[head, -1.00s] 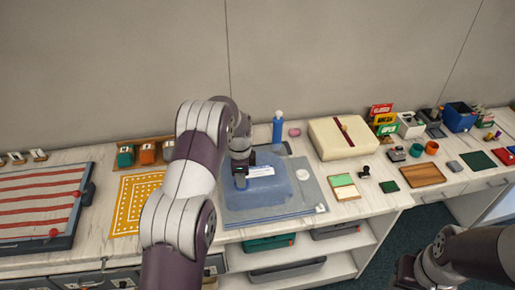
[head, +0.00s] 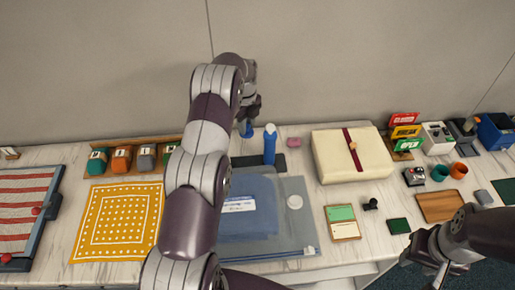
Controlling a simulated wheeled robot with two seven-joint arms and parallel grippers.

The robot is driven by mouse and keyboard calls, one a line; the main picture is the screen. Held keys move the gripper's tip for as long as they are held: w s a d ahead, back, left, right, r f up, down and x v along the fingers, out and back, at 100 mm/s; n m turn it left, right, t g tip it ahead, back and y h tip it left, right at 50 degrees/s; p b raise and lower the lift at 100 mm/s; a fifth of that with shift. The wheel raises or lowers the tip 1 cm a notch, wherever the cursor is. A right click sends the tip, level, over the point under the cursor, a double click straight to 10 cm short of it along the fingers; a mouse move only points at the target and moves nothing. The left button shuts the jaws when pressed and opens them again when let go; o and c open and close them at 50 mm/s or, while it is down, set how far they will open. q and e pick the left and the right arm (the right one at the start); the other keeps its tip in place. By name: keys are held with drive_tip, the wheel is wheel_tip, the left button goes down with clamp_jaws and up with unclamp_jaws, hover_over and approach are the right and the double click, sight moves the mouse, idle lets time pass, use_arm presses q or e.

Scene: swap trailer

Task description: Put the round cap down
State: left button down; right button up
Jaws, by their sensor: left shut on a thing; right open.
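My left gripper (head: 248,116) is shut on a small blue thing (head: 246,129), held near the back wall, just left of the blue bottle (head: 269,147). The fingers hide part of it, so I cannot tell its full shape or whether it is the round cap. A flat round white disc (head: 295,202) lies on the blue-grey mat (head: 289,233), right of a blue sheet with a white label (head: 240,204). My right gripper (head: 424,263) is open and empty at the lower right, near the counter's front edge.
A cream box with a red band (head: 352,155) stands right of the bottle, with a pink block (head: 294,142) between them. A dark strip (head: 246,160) lies behind the mat. A yellow patterned cloth (head: 118,222) lies left. Small items crowd the right; bare counter shows around the pink block.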

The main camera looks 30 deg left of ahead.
use_arm(q)
drive_tip(key=shift+w+f+b, duration=0.15)
drive_tip(key=shift+f+b, duration=0.5)
drive_tip(key=shift+f, duration=0.2)
drive_tip(key=f+b, duration=0.2)
drive_tip(key=f, duration=0.1)
drive_tip(key=s+f+b, duration=0.1)
drive_tip(key=f+b, duration=0.4)
drive_tip(key=f, duration=0.1)
drive_tip(key=shift+s+f, duration=0.2)
drive_tip(key=shift+s, duration=0.1)
hover_over(247, 165)
wheel_tip(247, 165, down, 5)
drive_tip(key=shift+a+r+p, duration=0.1)
drive_tip(key=shift+p, duration=0.35)
drive_tip(key=shift+s+f, duration=0.15)
drive_tip(key=shift+f, duration=0.2)
drive_tip(key=shift+w+f, duration=0.2)
drive_tip(key=shift+f, duration=0.3)
drive_tip(key=c, duration=0.9)
unclamp_jaws()
drive_tip(key=shift+r, duration=0.15)
drive_tip(key=shift+o, duration=0.2)
drive_tip(key=shift+s+r, duration=0.1)
use_arm(e)
wheel_tip(247, 165, down, 8)
drive_tip(key=s, duration=0.1)
drive_tip(key=shift+s+r, duration=0.2)
drive_tip(key=shift+s, duration=0.1)
